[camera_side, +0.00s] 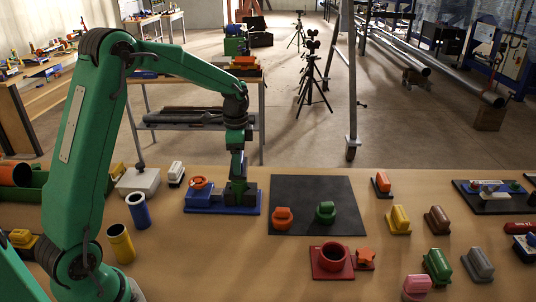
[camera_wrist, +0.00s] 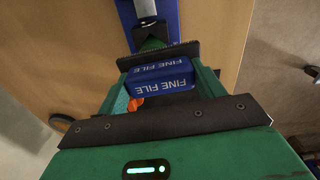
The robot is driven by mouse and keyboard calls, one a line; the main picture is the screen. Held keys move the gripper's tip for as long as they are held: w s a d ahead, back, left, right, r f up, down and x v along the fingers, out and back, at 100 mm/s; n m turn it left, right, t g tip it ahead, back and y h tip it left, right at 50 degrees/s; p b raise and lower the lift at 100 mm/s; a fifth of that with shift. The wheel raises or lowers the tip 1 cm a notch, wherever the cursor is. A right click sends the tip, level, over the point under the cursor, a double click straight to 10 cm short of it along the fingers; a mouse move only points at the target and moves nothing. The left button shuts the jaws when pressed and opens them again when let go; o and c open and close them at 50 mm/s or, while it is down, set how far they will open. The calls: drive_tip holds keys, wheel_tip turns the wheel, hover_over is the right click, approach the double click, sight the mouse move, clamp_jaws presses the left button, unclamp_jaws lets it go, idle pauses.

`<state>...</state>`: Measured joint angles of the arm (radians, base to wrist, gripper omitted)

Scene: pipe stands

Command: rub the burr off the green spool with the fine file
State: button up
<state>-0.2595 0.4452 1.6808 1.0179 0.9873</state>
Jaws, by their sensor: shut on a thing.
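My gripper (camera_side: 239,197) is upright, low over the right part of a blue tray (camera_side: 208,211) left of the dark mat. In the wrist view it is shut on the fine file (camera_wrist: 162,78), a blue block lettered "FINE FILE". In the side view the jaws hide most of the file, and I cannot tell whether it touches the tray. The green spool (camera_side: 326,213) stands on the right half of the dark mat (camera_side: 315,188), apart from my gripper. Its burr is too small to make out.
An orange piece (camera_side: 283,218) stands on the mat's left half. An orange ring-shaped piece (camera_side: 200,183) sits at the tray's left. Blue (camera_side: 138,210) and yellow (camera_side: 121,243) tubes stand left. A red holder (camera_side: 333,260) is in front of the mat; several coloured blocks lie right.

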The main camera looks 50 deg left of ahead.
drive_tip(key=shift+r, duration=2.85)
drive_tip(key=shift+d, duration=0.1)
drive_tip(key=shift+s+d+r+n, duration=0.15)
drive_tip(key=shift+d+n, duration=0.15)
drive_tip(key=shift+d, duration=0.2)
drive_tip(key=s+d+n, duration=0.5)
drive_tip(key=d+n, duration=0.2)
drive_tip(key=d, duration=0.4)
drive_tip(key=shift+s+r+n, duration=0.2)
drive_tip(key=shift+r+n, duration=0.1)
drive_tip(key=shift+n, duration=0.1)
drive_tip(key=shift+w, duration=0.1)
